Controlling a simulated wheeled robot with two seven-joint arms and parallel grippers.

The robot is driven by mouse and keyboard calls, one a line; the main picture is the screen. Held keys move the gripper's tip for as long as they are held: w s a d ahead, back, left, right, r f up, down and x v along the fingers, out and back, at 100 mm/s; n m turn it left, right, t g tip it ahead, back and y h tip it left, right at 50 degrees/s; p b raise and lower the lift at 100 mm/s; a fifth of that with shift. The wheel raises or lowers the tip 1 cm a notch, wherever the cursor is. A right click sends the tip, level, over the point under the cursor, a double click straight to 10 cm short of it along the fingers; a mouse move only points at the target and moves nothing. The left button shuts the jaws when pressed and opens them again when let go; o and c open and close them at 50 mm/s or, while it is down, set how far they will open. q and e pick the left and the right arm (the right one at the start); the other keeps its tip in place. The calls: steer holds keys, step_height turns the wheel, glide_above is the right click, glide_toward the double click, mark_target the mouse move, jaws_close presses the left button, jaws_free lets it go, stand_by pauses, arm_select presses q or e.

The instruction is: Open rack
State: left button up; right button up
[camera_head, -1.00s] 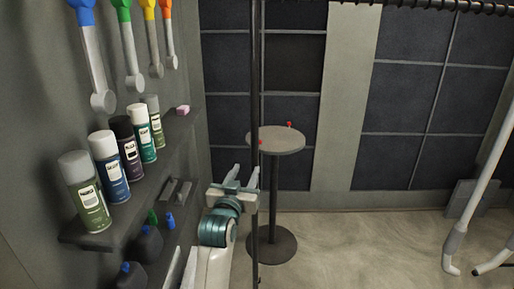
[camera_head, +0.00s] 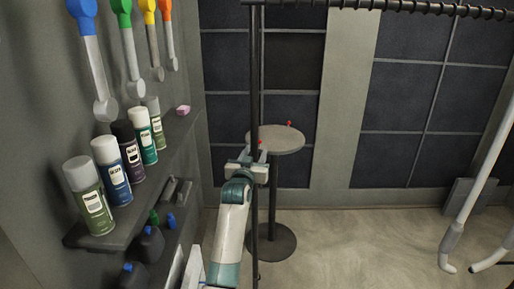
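A rack shows as a thin black upright pole (camera_head: 254,75) and a black ribbed bar (camera_head: 400,6) running right along the top edge. My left gripper (camera_head: 255,147) is at the pole, at about the height of the round table's top. Its fingers look apart, one to each side of the pole. Whether they touch the pole is not clear. The pole overlaps part of the gripper. My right gripper is not in view.
A round grey table (camera_head: 280,139) with small red items stands behind the pole. A wall shelf (camera_head: 180,130) with several spray cans (camera_head: 88,195) is close on the left, under hanging wrenches (camera_head: 95,70). White tubes (camera_head: 485,170) stand at right.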

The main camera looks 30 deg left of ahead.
arm_select(q)
steer(key=shift+x, duration=1.3)
steer(key=shift+c, duration=0.3)
jaws_close()
